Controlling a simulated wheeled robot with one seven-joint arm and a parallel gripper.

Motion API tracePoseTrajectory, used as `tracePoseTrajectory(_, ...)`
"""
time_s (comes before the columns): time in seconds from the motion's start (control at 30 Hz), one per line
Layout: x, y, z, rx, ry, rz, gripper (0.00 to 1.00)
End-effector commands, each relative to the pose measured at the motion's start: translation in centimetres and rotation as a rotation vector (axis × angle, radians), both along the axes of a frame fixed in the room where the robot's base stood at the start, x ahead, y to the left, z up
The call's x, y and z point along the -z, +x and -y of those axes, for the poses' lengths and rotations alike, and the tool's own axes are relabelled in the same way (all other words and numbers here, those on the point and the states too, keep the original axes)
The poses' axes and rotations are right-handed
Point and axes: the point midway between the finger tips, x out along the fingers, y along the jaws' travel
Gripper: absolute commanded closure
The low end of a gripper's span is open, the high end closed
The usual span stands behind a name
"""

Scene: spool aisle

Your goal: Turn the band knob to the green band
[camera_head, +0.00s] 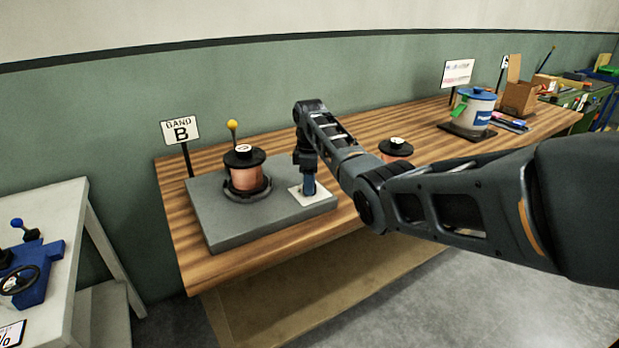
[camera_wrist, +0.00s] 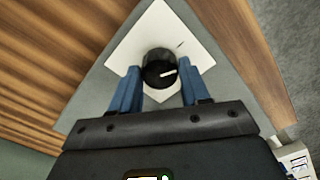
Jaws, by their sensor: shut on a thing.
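The band knob (camera_wrist: 157,57) is a round black knob with a white pointer line, seen from above in the wrist view. It stands on a white square plate (camera_wrist: 128,50), which also shows in the head view (camera_head: 294,191) on the right end of a grey base. My gripper (camera_wrist: 158,70) has its two blue fingers on either side of the knob and is shut on it. In the head view my gripper (camera_head: 309,186) points down at the plate and hides the knob. The pointer line points toward the right finger. A small dark mark shows on the plate; I see no green band.
The grey base (camera_head: 235,233) also carries a copper wire spool (camera_head: 247,178). A white-and-blue spool (camera_head: 473,108) and a cardboard box (camera_head: 518,97) stand farther along the wooden bench (camera_head: 230,272).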

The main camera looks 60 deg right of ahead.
Motion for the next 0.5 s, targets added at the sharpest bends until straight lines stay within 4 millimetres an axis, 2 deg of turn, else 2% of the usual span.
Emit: tracePoseTrajectory(0.5, -0.14, 0.07, -0.05, 0.489, 0.001, -0.001, 0.85)
